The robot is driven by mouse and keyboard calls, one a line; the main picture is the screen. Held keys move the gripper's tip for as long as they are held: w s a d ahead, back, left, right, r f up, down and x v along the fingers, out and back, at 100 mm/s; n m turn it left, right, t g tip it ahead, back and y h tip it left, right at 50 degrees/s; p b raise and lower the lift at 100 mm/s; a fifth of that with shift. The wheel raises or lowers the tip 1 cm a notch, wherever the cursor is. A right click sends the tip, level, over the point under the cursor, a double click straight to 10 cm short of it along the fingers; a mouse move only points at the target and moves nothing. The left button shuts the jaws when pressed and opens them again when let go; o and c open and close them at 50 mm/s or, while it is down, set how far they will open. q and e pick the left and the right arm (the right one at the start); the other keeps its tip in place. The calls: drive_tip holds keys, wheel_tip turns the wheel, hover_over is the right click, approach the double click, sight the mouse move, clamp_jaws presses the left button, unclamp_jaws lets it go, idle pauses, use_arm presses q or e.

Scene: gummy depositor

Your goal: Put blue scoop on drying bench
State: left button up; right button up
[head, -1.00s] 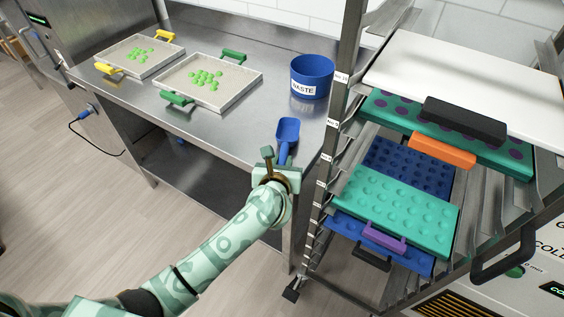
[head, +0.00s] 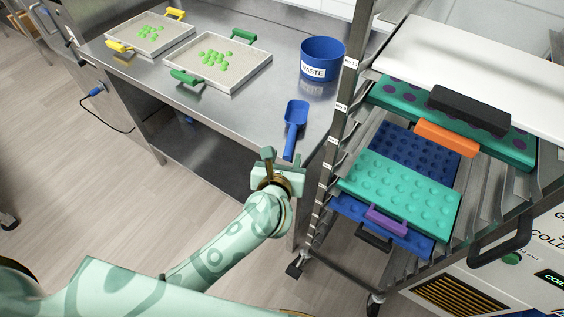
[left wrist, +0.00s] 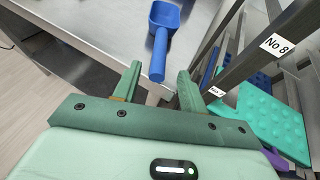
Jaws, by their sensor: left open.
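The blue scoop (head: 296,122) lies on the steel bench (head: 245,108) near its front right corner, its handle pointing toward the front edge. My left gripper (head: 277,158) is just in front of that edge, apart from the scoop. In the left wrist view, the scoop (left wrist: 162,35) lies beyond the open fingers (left wrist: 158,85), with its handle end between and ahead of the fingertips. Nothing is held in the left gripper. My right gripper is not in view.
A blue waste bin (head: 322,62) and two trays with green gummies, one with green handles (head: 217,62) and one with yellow handles (head: 150,33), stand on the bench. A rack holding coloured moulds (head: 400,188) stands close on the right.

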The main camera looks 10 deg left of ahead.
use_arm(q)
drive_tip(key=shift+v, duration=1.85)
drive_tip(key=shift+a, duration=0.1)
drive_tip(key=s+a+f+m+g+h, duration=0.15)
drive_tip(key=s+f+m, duration=0.25)
drive_tip(key=f+m, duration=0.55)
drive_tip(key=s+a+f+m+g, duration=0.1)
drive_tip(key=s+a+f+m, duration=0.3)
drive_tip(key=f+m, duration=0.55)
drive_tip(key=s+a+f+m+g+h, duration=0.1)
drive_tip(key=s+a+f+m, duration=0.1)
drive_tip(key=s+f+m, duration=0.55)
drive_tip(key=s+a+f+m+g, duration=0.2)
drive_tip(key=s+f+m+g, duration=0.1)
drive_tip(key=s, duration=0.5)
drive_tip(key=s+a+f+m+g+y, duration=0.1)
drive_tip(key=s+a+f+m+g, duration=0.2)
drive_tip(key=s+f+m, duration=0.3)
drive_tip(key=s+a+f+m+g, duration=0.3)
drive_tip(key=s+f+m, duration=0.2)
drive_tip(key=s, duration=0.7)
drive_tip(key=shift+f+y, duration=0.35)
drive_tip(key=shift+f, duration=0.3)
